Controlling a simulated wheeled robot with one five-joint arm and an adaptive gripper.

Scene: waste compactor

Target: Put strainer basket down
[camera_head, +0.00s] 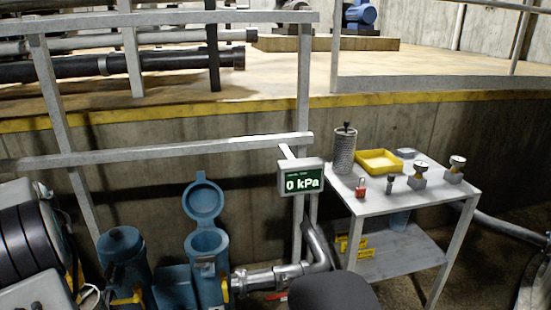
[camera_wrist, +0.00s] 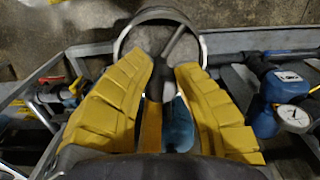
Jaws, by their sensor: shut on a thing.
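In the wrist view, my gripper (camera_wrist: 168,66) has two yellow ribbed fingers closed around a grey bar. The bar runs across a round metal rim, which I take to be the strainer basket (camera_wrist: 121,38) held by its handle. Its body below the rim is mostly hidden. There, a grey mesh cylinder with a dark top knob (camera_head: 344,152) stands upright on the table's left back corner. A blue strainer housing (camera_head: 208,243) stands open, its round lid (camera_head: 203,201) raised.
The grey table (camera_head: 416,200) also holds a yellow tray (camera_head: 379,162), a red padlock (camera_head: 361,187) and small gauges (camera_head: 457,168). A display (camera_head: 301,180) reads 0 kPa. A railing (camera_head: 160,152) crosses behind the housing.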

